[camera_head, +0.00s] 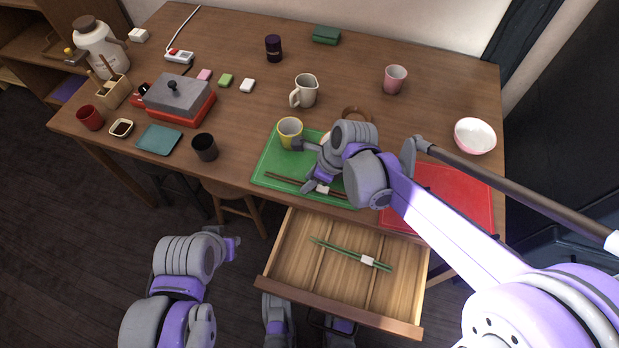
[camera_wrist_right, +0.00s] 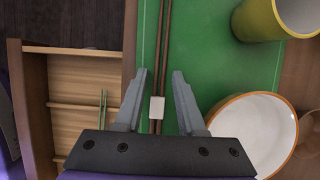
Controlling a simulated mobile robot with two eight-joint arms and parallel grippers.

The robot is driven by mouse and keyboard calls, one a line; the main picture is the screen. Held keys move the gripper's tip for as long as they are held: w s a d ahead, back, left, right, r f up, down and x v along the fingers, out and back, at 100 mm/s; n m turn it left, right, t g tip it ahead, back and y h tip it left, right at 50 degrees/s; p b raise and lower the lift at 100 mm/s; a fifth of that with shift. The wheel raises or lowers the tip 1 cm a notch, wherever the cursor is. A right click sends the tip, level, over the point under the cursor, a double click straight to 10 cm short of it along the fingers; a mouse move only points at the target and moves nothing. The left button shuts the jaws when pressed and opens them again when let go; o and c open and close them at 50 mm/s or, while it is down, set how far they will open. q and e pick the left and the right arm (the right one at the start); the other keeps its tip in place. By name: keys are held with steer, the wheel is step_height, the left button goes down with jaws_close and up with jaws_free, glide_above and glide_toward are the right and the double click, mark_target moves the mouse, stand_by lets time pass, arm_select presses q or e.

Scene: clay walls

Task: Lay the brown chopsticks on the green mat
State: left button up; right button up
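The brown chopsticks (camera_head: 285,182) lie on the green mat (camera_head: 268,158), along its front edge, with a small white piece at their middle. The chopsticks also show in the right wrist view (camera_wrist_right: 160,50), over the green mat (camera_wrist_right: 205,65). My right gripper (camera_head: 304,165) is over the mat, open. In the wrist view its fingers (camera_wrist_right: 159,78) stand apart on either side of the chopsticks, with the white piece between them. No grip shows. My left gripper (camera_head: 235,243) is low, in front of the table and left of the drawer; its fingers are too small to read.
A yellow cup (camera_head: 290,132) stands on the mat, beside a white bowl (camera_wrist_right: 250,130) with an orange rim. Below is an open drawer (camera_head: 285,255) holding green chopsticks (camera_head: 345,252). A red mat (camera_head: 465,195) lies to the right, a black cup (camera_head: 204,147) to the left.

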steer(key=shift+o, duration=0.6)
steer(key=shift+r, duration=0.3)
steer(key=p+v, duration=0.3)
steer(key=v, duration=0.9)
steer(key=s+d+f+n+t+h, duration=0.1)
steer(key=s+d+f+n+h, duration=0.1)
steer(key=s+d+n, duration=0.4)
steer(key=s+d+f+n+t+h, duration=0.2)
steer(key=s+d+f+n, duration=0.2)
steer(key=n, duration=1.1)
steer(key=s+d, duration=0.3)
steer(key=s, duration=0.1)
steer(key=shift+s+f+n, duration=0.25)
steer(key=shift+s+n, duration=0.05)
steer(key=shift+s, duration=0.1)
steer(key=shift+d+r, duration=0.1)
